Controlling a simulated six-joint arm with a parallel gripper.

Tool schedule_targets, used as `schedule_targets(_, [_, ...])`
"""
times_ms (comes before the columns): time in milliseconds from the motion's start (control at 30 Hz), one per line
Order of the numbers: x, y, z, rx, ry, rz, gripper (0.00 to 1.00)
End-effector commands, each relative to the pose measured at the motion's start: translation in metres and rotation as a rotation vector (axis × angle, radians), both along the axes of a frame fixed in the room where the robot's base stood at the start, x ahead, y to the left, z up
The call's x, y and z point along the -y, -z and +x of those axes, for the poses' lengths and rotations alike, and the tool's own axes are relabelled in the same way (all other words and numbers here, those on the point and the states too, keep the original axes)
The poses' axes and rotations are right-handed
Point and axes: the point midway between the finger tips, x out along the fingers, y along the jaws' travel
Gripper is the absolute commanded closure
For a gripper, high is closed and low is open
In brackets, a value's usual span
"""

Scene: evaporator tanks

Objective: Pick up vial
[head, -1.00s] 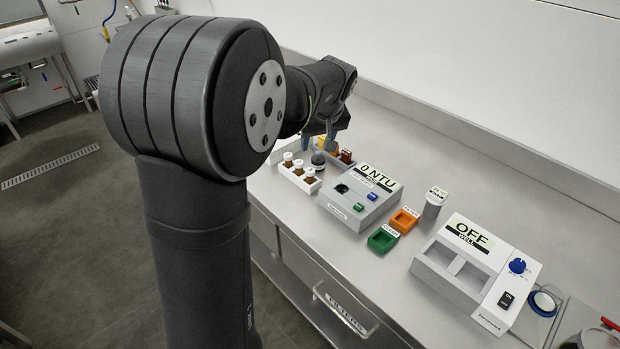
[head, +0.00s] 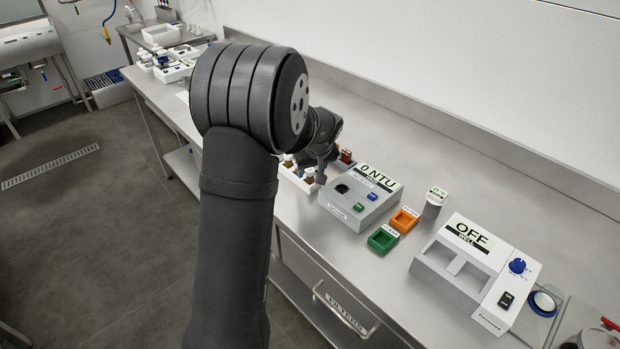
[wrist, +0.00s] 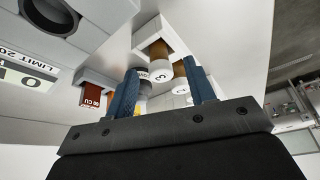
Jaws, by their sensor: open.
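Small amber vials with white caps stand in a white rack (head: 291,176) left of the meter. Two vials (head: 288,160) (head: 309,174) show in the head view; my arm hides others. My gripper (head: 321,176) is low over the rack's right side. In the wrist view the gripper (wrist: 161,76) is open, with its blue fingers apart. An amber vial (wrist: 160,62) with a marked white cap shows between the fingertips, apparently not held. Another white-capped vial (wrist: 180,78) is close to the right finger. A dark round shape behind the left finger is partly hidden.
The turbidity meter (head: 345,205) reading 0 NTU stands right of the rack. A dark red block (head: 346,156) is behind the gripper. Green (head: 383,239) and orange (head: 404,220) trays, a labelled grey container (head: 434,205) and the OFF device (head: 470,275) are farther right.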

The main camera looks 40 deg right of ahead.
Motion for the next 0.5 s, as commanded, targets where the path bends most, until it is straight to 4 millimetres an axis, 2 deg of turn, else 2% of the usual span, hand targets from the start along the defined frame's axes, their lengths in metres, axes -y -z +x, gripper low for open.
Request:
schedule_targets(100, [0.0018, 0.0140, 0.0060, 0.000, 0.000, 0.000, 0.50])
schedule_targets(333, [0.0024, 0.0162, 0.0071, 0.001, 0.000, -0.001, 0.50])
schedule_targets(367, [0.0024, 0.0162, 0.0071, 0.001, 0.000, -0.001, 0.54])
schedule_targets(500, [0.0023, 0.0161, 0.0070, 0.001, 0.001, -0.001, 0.82])
